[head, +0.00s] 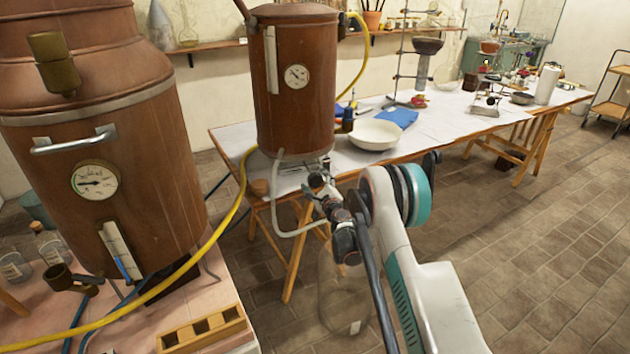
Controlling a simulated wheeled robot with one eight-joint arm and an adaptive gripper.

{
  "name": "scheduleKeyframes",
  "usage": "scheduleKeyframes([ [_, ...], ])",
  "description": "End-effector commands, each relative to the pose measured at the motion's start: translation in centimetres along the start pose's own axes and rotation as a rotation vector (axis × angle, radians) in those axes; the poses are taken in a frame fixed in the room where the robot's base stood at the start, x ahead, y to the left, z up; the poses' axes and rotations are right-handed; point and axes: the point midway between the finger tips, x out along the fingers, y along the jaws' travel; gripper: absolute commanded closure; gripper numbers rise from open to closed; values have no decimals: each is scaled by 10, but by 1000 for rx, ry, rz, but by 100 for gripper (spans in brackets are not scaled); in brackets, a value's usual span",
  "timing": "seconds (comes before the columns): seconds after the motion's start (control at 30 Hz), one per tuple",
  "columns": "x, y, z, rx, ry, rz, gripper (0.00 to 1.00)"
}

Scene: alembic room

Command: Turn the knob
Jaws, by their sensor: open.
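My gripper (328,203) is at the end of my white and teal arm, in front of the lower edge of the smaller copper vessel (292,115). It is open, but its dark fingers are small and merge with dark fittings and tubing, so contact is unclear. The knob cannot be singled out with certainty. A small dark fitting (348,120) stands at the right side of the smaller vessel. A brass fitting (54,62) and a dark tap (72,281) are on the larger copper vessel (95,150) at left, away from my gripper.
A yellow hose (215,238) crosses the left side. A white bowl (375,134) and blue cloth (397,117) lie on the long table (455,120). A glass vessel (343,295) is below my gripper. A wooden rack (204,329) is at front.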

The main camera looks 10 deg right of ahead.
Motion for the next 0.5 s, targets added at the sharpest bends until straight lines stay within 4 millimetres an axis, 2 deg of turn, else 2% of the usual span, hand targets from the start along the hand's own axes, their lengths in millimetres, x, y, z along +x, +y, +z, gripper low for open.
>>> scheduleKeyframes([
  [0.1, 0, 0, 0, 0, 0, 0, 31],
  [0.13, 0, 0, 0, 0, 0, 0, 36],
  [0.3, 0, 0, 0, 0, 0, 0, 74],
  [0.5, 0, 0, 0, -3, 0, 0, 76],
])
